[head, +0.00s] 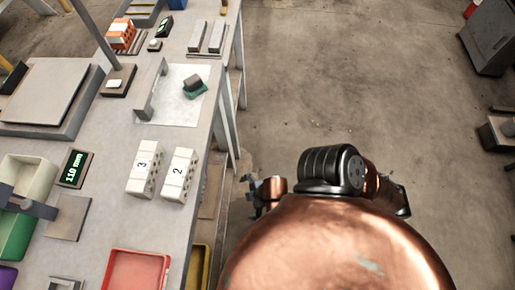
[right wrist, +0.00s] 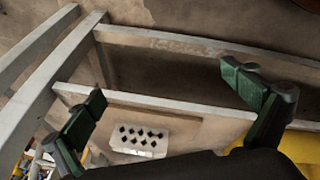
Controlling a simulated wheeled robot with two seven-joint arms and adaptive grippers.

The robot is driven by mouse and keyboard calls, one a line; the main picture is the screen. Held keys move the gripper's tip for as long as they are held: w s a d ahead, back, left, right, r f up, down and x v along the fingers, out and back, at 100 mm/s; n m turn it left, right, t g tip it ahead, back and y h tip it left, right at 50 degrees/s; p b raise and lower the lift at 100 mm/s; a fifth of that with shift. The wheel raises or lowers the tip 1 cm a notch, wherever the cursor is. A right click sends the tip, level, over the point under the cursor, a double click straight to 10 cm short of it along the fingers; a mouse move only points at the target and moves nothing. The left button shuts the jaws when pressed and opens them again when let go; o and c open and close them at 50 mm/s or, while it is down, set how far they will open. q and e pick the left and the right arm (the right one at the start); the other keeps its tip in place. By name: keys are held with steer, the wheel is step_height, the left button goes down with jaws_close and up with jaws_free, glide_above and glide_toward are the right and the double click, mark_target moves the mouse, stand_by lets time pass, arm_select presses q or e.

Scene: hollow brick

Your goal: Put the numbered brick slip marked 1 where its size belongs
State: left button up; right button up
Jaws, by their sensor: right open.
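Two pale bricks lie side by side on the workbench in the head view, one marked 3 (head: 145,168) and one marked 2 (head: 180,175). No slip marked 1 can be read in either view. In the right wrist view a white brick with rows of dark holes (right wrist: 139,140) lies low beneath the bench frame; no number shows on it. My right gripper (head: 263,192) is beside the bench's right edge in the head view. In the right wrist view its fingers (right wrist: 170,90) are spread and empty, with the holed brick beyond them. My left gripper is not in view.
A display reading 110 mm (head: 75,168), a green-and-cream bin (head: 17,240) and a red tray (head: 136,272) stand on the bench (head: 110,215). A bracketed plate (head: 165,110) holds a dark block on green. Bench rails (right wrist: 150,100) lie close to my right fingers.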

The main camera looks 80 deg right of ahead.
steer(key=s+a+f+m+g+y, duration=0.2)
steer(key=s+a+m+g, duration=0.2)
steer(key=s, duration=0.7)
steer(key=shift+s+a+m, duration=0.25)
steer(key=shift+s+m, duration=0.05)
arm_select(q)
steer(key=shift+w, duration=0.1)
arm_select(e)
steer(key=shift+f, duration=0.1)
